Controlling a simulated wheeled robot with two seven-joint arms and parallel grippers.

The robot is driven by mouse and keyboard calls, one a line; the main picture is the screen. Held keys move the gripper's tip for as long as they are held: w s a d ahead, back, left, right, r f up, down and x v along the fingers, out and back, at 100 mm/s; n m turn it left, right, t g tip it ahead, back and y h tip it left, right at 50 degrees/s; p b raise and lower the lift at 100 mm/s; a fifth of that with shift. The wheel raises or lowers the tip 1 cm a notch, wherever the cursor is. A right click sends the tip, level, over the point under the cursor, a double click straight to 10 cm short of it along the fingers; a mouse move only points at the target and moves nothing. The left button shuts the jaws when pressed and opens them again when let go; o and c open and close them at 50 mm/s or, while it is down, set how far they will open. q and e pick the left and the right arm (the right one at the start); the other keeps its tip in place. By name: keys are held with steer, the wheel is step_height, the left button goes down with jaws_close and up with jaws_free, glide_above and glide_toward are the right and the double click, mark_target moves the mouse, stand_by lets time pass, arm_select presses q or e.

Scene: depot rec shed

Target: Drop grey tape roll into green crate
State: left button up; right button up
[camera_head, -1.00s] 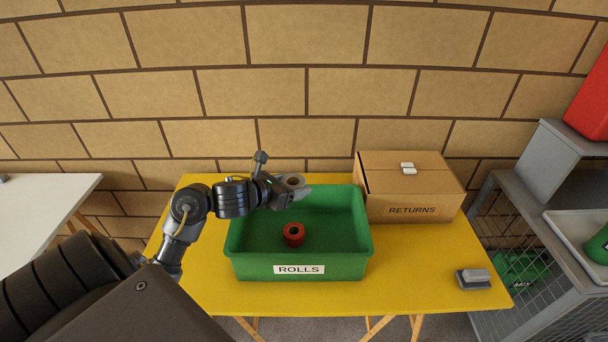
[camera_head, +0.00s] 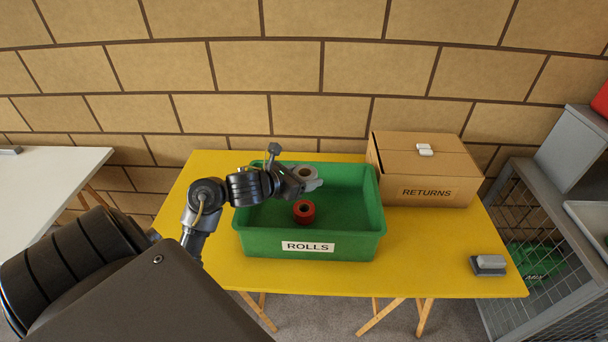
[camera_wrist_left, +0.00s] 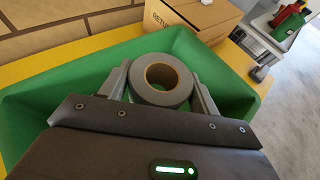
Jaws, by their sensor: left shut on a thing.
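The green crate (camera_head: 313,245) labelled ROLLS stands on the yellow table, and its wall also shows in the left wrist view (camera_wrist_left: 40,95). A red tape roll (camera_head: 304,211) lies on the crate floor, in front of and below the gripper. My right gripper is not in view.
A cardboard box (camera_head: 427,170) labelled RETURNS stands right of the crate, with small white items (camera_head: 425,150) on top. A grey block-like item (camera_head: 488,265) lies at the table's right front. A wire cage (camera_head: 530,230) stands to the right, a white table (camera_head: 45,185) to the left.

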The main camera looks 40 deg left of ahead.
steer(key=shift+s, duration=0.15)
arm_select(q)
steer(key=o, duration=1.1)
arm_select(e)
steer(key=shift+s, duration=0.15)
arm_select(q)
steer(key=v, duration=1)
steer(key=shift+s+r, duration=0.2)
steer(key=shift+s, duration=0.15)
steer(key=shift+a, duration=0.1)
